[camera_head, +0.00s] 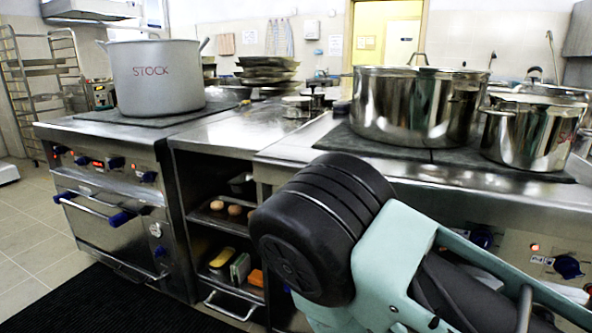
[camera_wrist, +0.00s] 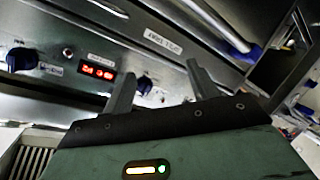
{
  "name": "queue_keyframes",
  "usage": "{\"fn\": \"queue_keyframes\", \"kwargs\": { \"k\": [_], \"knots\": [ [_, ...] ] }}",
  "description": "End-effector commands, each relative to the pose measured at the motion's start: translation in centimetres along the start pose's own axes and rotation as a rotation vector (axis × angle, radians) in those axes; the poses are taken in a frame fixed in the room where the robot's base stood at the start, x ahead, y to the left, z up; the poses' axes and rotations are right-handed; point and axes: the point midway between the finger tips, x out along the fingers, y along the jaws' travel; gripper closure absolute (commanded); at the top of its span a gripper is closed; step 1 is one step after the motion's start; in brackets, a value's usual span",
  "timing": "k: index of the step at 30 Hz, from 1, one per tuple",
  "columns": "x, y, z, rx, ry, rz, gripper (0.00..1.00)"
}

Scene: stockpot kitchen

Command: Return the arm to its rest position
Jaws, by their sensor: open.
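My gripper (camera_wrist: 160,85) shows in the wrist view with its two grey fingers apart and nothing between them. It faces a steel stove front with a red lit display (camera_wrist: 97,72), a blue knob (camera_wrist: 22,60) and a bar handle with a blue end (camera_wrist: 215,25). The view is tilted. I cannot tell whether the fingers touch the panel. In the head view my arm, black and pale green, fills the lower middle and right, in front of the counter; my gripper is not visible there.
A grey pot marked STOCK (camera_head: 155,80) stands on the left stove. A large steel pot (camera_head: 415,108) and a smaller one (camera_head: 530,133) stand on the right stove. Open shelves (camera_head: 200,218) with food items lie between. Free floor (camera_head: 35,235) is at the left, beside a black mat (camera_head: 90,305).

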Motion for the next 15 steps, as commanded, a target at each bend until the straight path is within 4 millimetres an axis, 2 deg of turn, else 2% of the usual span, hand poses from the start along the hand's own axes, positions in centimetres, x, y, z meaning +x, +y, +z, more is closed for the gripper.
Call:
{"fn": "queue_keyframes", "kwargs": {
  "k": [5,9,12,15],
  "knots": [
    [-3.3,-3.3,-1.4,0.213,-0.288,-0.279,0.42],
    [-7.8,-4.9,-4.0,0.303,-0.456,-0.506,0.42],
    [-11.7,-5.0,-6.1,0.323,-0.551,-0.661,0.42],
    [-15.8,-4.0,-8.0,0.303,-0.626,-0.801,0.42]
  ]
}}
